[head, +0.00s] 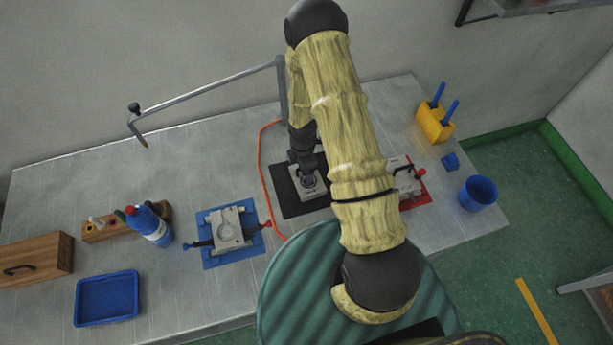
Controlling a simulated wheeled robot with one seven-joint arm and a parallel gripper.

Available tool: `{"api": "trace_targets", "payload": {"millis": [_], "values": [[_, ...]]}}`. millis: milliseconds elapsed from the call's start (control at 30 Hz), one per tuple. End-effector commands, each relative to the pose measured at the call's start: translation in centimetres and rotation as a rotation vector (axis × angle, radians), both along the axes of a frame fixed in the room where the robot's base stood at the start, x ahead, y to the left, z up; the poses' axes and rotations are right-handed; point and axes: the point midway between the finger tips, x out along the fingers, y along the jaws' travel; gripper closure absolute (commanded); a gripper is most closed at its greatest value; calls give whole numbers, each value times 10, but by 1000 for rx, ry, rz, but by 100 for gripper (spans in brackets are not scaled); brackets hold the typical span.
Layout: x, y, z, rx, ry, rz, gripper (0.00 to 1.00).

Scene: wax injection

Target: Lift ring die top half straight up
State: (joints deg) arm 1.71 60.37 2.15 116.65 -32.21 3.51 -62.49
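My gripper (308,178) points down at a grey metal die (318,192) on a black mat (287,202) near the middle of the bench. Its fingertips are at or just above the die's top; the view is too small to show contact or finger opening. Which die is the ring die is not clear. Another grey die (230,230) with a round feature on its face lies on a blue mat (219,261) to the left. A third die (405,178) sits on a red mat (421,190) to the right, partly hidden by my arm.
A blue bottle (151,226), blue tray (107,297) and wooden box (33,258) stand at left. An orange cable (264,181) and a bent metal arm (205,88) run beside the black mat.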

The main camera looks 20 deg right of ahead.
Motion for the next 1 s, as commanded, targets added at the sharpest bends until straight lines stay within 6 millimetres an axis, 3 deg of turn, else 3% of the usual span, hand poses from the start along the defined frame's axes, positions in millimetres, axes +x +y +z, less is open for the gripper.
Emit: {"api": "trace_targets", "payload": {"millis": [500, 867, 1000], "values": [[0, 0, 0, 0, 0, 0, 26], [0, 0, 0, 0, 0, 0, 96], [1, 0, 0, 0, -1, 0, 96]]}}
